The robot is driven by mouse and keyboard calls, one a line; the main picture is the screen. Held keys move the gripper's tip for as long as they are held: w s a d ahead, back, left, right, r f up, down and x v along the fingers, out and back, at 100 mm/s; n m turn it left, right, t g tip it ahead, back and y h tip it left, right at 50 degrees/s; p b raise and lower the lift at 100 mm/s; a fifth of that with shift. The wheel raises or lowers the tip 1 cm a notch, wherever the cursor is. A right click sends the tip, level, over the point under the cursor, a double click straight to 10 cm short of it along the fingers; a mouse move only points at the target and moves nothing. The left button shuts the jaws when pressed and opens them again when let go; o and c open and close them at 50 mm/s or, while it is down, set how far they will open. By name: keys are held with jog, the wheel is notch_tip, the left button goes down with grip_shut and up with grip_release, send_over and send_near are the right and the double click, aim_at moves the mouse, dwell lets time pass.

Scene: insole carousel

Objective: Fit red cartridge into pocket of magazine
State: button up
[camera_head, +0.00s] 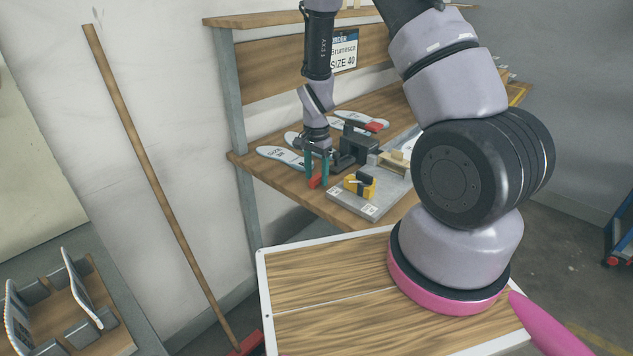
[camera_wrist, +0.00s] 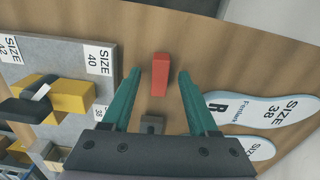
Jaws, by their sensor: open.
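The red cartridge (camera_head: 316,182) lies on the wooden workbench, just left of the grey plate in the head view. It also shows in the wrist view (camera_wrist: 160,75), between and slightly beyond my teal fingertips. My gripper (camera_head: 317,166) is open above the bench, its fingers on either side of the cartridge with visible gaps. A grey plate (camera_wrist: 65,50), with labels such as SIZE 40 and a yellow-and-black block (camera_wrist: 68,100) on it, may be the magazine (camera_head: 345,203). I cannot make out an empty pocket.
White insoles (camera_wrist: 262,108) marked SIZE 38 lie right of my fingers in the wrist view. A small dark block (camera_wrist: 152,125) sits near the gripper body. A black fixture (camera_head: 354,146) stands behind my gripper. A broom (camera_head: 150,170) leans at the left.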

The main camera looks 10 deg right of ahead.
grip_shut()
